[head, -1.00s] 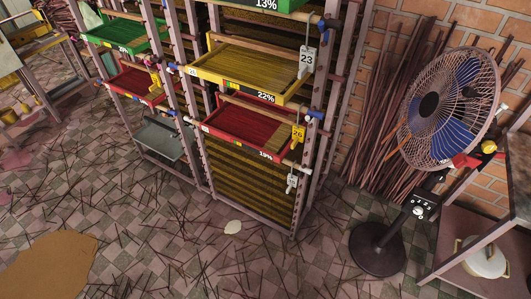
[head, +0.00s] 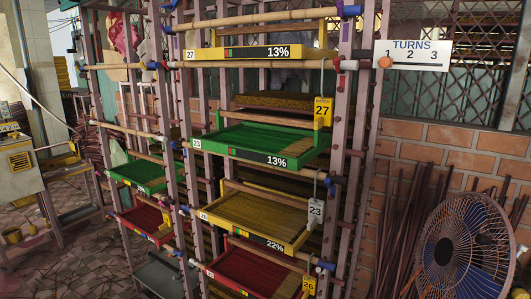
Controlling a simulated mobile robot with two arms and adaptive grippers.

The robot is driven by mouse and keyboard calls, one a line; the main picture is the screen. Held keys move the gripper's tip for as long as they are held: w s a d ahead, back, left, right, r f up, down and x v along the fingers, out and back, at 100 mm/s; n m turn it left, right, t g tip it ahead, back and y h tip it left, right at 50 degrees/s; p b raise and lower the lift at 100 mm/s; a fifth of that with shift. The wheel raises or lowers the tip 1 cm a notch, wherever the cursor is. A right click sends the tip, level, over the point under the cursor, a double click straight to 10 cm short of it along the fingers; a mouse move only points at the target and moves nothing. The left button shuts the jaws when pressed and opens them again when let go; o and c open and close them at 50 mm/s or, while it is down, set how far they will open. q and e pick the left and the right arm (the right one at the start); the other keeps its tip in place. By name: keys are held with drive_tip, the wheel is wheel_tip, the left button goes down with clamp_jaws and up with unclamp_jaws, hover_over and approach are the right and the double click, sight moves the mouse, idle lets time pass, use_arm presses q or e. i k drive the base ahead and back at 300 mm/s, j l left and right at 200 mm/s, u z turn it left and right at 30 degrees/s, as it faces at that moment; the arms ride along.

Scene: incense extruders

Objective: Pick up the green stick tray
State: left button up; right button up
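A green stick tray (head: 262,147) sits on the middle level of the rack, with a "13%" label on its front and a "23" tag at its left. A second green tray (head: 142,175) sits lower in the rack column to the left. Neither of my grippers shows in the head view.
The rack (head: 345,165) also holds a yellow tray (head: 262,54) marked 13% above, a yellow tray (head: 255,216) marked 22% below, and red trays (head: 250,268) lower down. A blue fan (head: 466,248) stands at the lower right. A "TURNS 1 2 3" sign (head: 413,54) hangs upper right.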

sight(289, 148)
drive_tip(key=i+j+u, duration=0.1)
drive_tip(key=i, duration=0.9)
